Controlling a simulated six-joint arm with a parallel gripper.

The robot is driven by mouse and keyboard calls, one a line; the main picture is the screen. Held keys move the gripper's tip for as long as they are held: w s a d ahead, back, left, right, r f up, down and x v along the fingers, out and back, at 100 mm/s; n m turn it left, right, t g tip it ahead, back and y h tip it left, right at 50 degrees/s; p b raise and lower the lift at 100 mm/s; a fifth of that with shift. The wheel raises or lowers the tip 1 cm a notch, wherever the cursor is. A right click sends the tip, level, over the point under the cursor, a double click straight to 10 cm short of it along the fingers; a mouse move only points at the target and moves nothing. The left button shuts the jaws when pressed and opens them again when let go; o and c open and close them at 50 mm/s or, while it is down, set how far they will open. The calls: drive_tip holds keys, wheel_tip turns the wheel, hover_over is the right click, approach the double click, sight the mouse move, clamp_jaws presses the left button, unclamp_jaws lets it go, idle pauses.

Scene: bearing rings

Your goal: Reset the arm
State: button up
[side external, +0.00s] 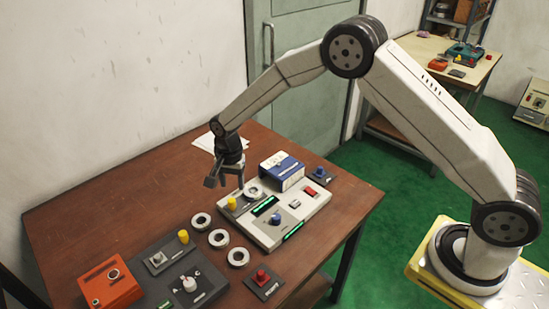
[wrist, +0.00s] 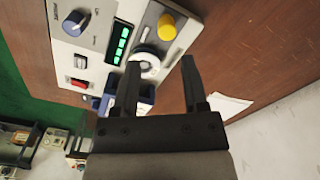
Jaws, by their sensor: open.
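My gripper (side external: 225,178) is open and empty above the far left part of the light grey panel (side external: 262,236). In the wrist view its two fingers (wrist: 160,85) stand apart with nothing between them. Below it a bearing ring (side external: 253,192) sits on the panel beside a yellow knob (side external: 232,204); both also show in the wrist view. Three more bearing rings lie in a rough row on the wooden table, left of the panel: one far (side external: 200,221), one middle (side external: 218,238) and one near (side external: 238,257).
A blue and white box (side external: 282,171) stands at the panel's far edge. An orange box (side external: 110,284) and a dark panel (side external: 165,268) with knobs are at the front left. A red-button box (side external: 263,281) is near the front edge. The table's left part is clear.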

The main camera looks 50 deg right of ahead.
drive_tip(key=s+d+r+n, duration=0.3)
drive_tip(key=s, duration=0.5)
drive_tip(key=s+d+r+n+t, duration=0.1)
drive_tip(key=s+d+r+n, duration=0.2)
drive_tip(key=s, duration=0.5)
drive_tip(key=s+d+r+n+t, duration=0.1)
drive_tip(key=s+d+r+n, duration=0.2)
drive_tip(key=s, duration=0.5)
drive_tip(key=shift+s+d+r+n, duration=0.25)
drive_tip(key=shift+d+r+n, duration=0.25)
drive_tip(key=shift+n, duration=0.6)
